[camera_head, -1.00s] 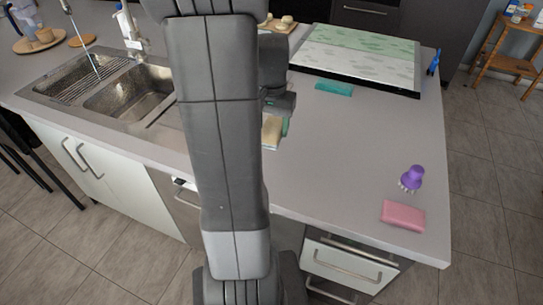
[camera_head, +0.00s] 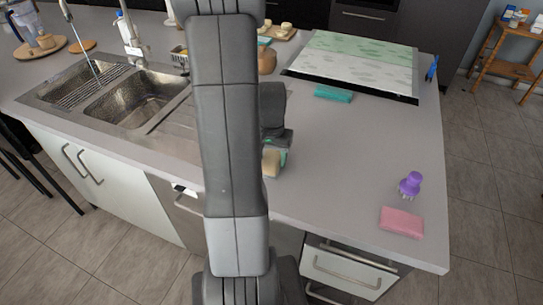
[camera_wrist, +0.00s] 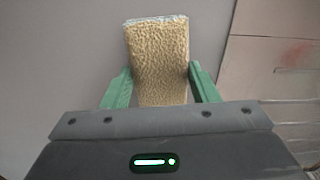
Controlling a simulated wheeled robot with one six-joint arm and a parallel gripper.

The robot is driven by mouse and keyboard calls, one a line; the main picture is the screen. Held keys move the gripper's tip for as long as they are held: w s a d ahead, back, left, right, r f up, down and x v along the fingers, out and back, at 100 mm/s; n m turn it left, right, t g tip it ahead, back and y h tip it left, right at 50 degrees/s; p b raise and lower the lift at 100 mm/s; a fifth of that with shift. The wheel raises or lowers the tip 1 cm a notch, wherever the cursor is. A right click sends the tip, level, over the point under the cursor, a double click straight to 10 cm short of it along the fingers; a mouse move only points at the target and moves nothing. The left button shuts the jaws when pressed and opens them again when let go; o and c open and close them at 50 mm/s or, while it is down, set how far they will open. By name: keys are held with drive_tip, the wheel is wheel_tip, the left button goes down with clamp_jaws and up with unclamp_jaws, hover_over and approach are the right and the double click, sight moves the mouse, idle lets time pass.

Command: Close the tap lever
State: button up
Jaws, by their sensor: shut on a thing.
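A thin stream or spout line runs down toward the left basin; whether water flows, and how the lever is set, is too small to tell. My gripper (camera_wrist: 161,72) is shut on a yellow sponge (camera_wrist: 157,45), held between its two green fingers in the wrist view. In the head view the sponge (camera_head: 270,163) shows partly beside my arm, near the counter's front edge, far to the right of the tap.
The double sink (camera_head: 128,105) is at left. A purple brush (camera_head: 411,184), pink sponge (camera_head: 402,222) and teal sponge (camera_head: 333,94) lie on the counter (camera_head: 350,150). A patterned board (camera_head: 358,62) lies at the back. The middle of the counter is clear.

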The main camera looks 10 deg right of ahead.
drive_tip(key=shift+f, duration=0.15)
drive_tip(key=shift+f, duration=0.15)
drive_tip(key=o, duration=0.9)
